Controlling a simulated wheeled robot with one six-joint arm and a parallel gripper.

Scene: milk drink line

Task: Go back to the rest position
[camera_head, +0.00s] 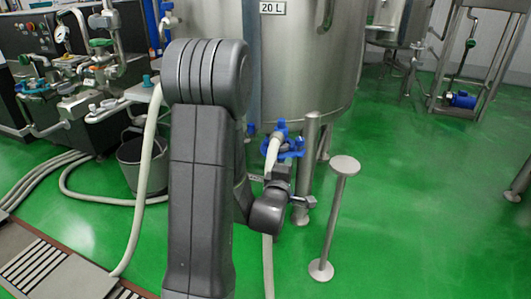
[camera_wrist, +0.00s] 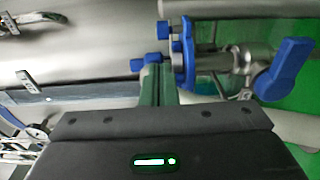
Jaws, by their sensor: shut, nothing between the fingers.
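My gripper (camera_wrist: 157,84) shows in the wrist view as a dark body with a small lit display and narrow green fingers pointing up the picture. The fingers are shut with nothing between them. Their tips appear close to a blue clamp (camera_wrist: 187,52) on a metal pipe fitting; I cannot tell whether they touch it. In the head view my arm stands in the middle and bends down to the right, with its wrist beside the blue valve parts (camera_head: 286,143) below the steel tank (camera_head: 300,60). The fingers are not clear there.
A blue lever handle (camera_wrist: 285,68) sits right of the clamp. A pale hose (camera_head: 148,150) hangs left of my arm. A round-topped metal post (camera_head: 333,215) stands to the right. A grey bucket (camera_head: 140,165) is at the left. Green floor (camera_head: 430,200) is clear at the right.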

